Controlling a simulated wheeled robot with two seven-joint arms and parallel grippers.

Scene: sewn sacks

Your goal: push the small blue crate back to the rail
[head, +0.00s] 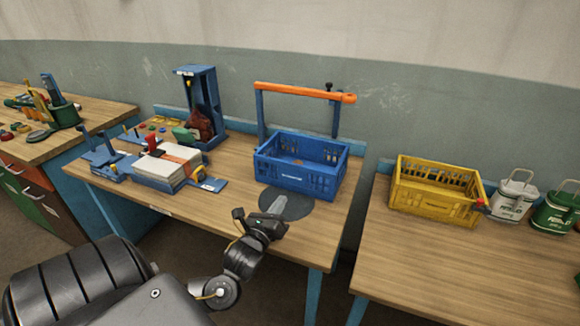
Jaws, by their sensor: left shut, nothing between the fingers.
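The small blue crate (297,181) stands upright on the middle wooden table, toward its right end. It looks almost empty, with a small brownish spot on its floor. A low blue rail (356,148) runs along the table's back edge behind it; the crate hides part of it, and I cannot tell whether they touch. My left gripper (279,203) is shut and empty in front of the crate's near wall, over a dark round mat (298,207). I cannot tell whether its tip touches the crate. My right gripper is not in view.
An orange bar (300,92) on blue posts stands behind the crate. Left of it are a blue stand (203,95) and a white stack (160,172). A yellow crate (410,203) and two tins sit on the right table. A gap separates the tables.

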